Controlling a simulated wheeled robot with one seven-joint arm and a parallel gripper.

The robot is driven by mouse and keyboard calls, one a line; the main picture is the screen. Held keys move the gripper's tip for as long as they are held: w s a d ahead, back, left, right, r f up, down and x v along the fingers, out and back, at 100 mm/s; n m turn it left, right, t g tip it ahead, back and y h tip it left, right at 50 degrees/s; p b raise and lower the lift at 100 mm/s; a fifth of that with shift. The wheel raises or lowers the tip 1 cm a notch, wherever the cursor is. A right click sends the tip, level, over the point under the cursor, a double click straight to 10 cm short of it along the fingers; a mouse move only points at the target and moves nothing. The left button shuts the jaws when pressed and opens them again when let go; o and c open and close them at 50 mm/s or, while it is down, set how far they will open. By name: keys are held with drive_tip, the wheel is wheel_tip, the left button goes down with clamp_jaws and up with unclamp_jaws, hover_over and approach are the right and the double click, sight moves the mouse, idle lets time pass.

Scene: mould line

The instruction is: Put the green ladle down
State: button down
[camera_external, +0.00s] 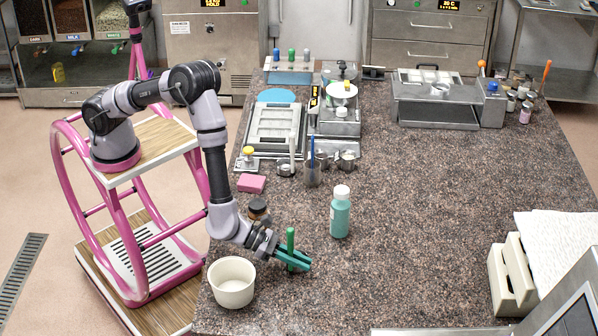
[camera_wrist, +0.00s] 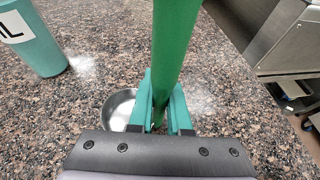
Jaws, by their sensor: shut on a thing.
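The green ladle (camera_external: 290,239) stands with its green handle upright in my gripper (camera_external: 296,259), above the front part of the speckled counter (camera_external: 420,230). In the wrist view the green handle (camera_wrist: 175,45) rises between the teal fingers of my gripper (camera_wrist: 160,105), which are shut on it. The ladle's round metal bowl (camera_wrist: 115,108) shows low and to the left of the fingers, close to the counter top. I cannot tell whether the bowl touches the counter. In the external view the bowl is hidden by the gripper.
A teal bottle with a white cap (camera_external: 340,214) stands right of my gripper. A pink block (camera_external: 251,184) lies farther back.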

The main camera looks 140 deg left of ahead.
drive_tip(key=c, duration=0.9)
unclamp_jaws()
drive_tip(key=shift+o, duration=0.2)
